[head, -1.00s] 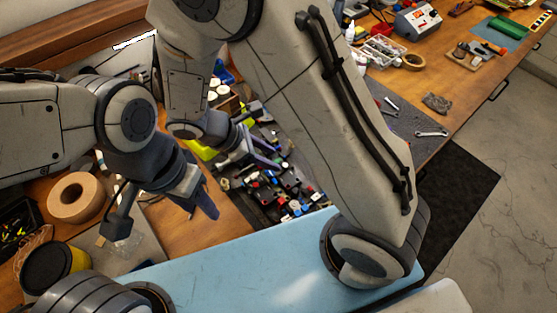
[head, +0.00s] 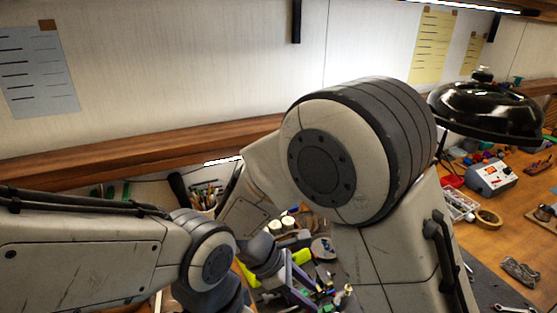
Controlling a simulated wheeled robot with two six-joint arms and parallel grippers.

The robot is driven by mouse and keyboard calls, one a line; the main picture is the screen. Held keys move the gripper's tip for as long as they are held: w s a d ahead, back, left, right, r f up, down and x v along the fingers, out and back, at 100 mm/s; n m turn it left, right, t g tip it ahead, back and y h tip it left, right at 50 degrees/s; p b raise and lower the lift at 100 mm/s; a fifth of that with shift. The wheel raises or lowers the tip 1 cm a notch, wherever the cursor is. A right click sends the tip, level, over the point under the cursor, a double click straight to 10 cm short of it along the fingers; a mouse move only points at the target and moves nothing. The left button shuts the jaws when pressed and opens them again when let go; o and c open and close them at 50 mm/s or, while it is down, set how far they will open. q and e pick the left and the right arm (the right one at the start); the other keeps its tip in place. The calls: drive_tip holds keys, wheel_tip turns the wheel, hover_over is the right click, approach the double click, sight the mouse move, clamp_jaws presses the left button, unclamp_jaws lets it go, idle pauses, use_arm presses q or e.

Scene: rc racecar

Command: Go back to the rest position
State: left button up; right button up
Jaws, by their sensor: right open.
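My right arm fills the middle of the head view, its big elbow high in front of the wall. Its forearm reaches down to the left, and my right gripper (head: 302,281) is open over the cluttered part of the workbench. Whether its fingers touch any of the small parts there is hard to tell. My left arm comes in from the left edge and bends down at the wrist. My left gripper is below the bottom edge, out of view.
A black domed lamp (head: 487,108) hangs at the right. A power supply box (head: 490,177), a tape roll (head: 488,219) and a parts tray (head: 459,206) stand on the bench. A pen cup (head: 205,198) stands behind my arms. The wall (head: 200,70) closes off the back.

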drive_tip(key=s+a+r+m+y, duration=0.1)
drive_tip(key=s+r+m+y, duration=0.2)
drive_tip(key=s+m+y, duration=0.1)
drive_tip(key=s+a+r+m+y, duration=0.2)
drive_tip(key=s+r+m+y, duration=0.1)
drive_tip(key=s, duration=0.5)
drive_tip(key=m+y, duration=0.1)
drive_tip(key=m, duration=0.1)
drive_tip(key=shift+s+r+m+t, duration=0.25)
drive_tip(key=shift+r+m+t, duration=0.05)
drive_tip(key=shift+r+m, duration=0.1)
drive_tip(key=shift+a, duration=0.15)
idle(0.6)
